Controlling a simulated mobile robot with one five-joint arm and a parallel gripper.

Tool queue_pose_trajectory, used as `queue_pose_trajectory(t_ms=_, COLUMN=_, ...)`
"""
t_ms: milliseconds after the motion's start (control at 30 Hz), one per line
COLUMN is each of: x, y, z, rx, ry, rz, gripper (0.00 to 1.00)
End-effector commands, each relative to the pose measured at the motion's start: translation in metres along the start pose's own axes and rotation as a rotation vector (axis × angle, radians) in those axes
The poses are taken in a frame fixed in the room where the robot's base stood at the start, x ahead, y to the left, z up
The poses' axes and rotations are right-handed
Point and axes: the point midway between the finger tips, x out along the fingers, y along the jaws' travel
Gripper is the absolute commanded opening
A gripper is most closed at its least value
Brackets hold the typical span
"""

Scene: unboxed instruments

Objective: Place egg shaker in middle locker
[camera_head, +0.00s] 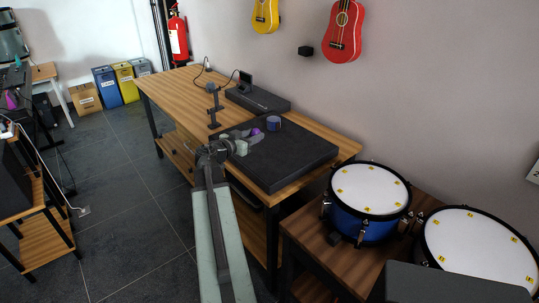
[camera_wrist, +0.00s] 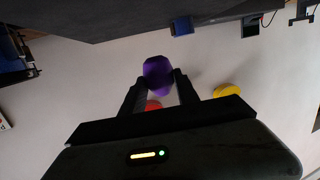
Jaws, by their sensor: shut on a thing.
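The purple egg shaker (camera_wrist: 157,73) is between the two dark fingertips of my gripper (camera_wrist: 160,79) in the wrist view. My gripper is shut on it. In the head view, the shaker (camera_head: 256,132) is a small purple spot at the end of my gripper (camera_head: 250,136), above the dark slab on the wooden bench. The arm hides part of the bench front. A wooden front with small dark handles (camera_head: 179,153) shows below the bench top at its left; I cannot tell which part is the middle locker.
A blue cup (camera_head: 273,123) stands on the dark slab (camera_head: 285,160) close to my gripper. A dark stand (camera_head: 214,106) and a black device (camera_head: 258,98) are farther back. A blue drum (camera_head: 367,204) sits at the right. The bench's far left end is clear.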

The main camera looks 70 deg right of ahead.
Motion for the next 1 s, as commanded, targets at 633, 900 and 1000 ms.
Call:
queue_pose_trajectory(t_ms=633, x=-0.018, y=-0.039, z=0.036, rx=-0.006, ry=0.008, rz=-0.057, gripper=0.0)
queue_pose_trajectory(t_ms=900, x=0.052, y=0.0, z=0.033, rx=-0.007, ry=0.008, rz=-0.061, gripper=0.0)
queue_pose_trajectory(t_ms=1000, x=0.068, y=0.009, z=0.031, rx=-0.008, ry=0.008, rz=-0.063, gripper=0.0)
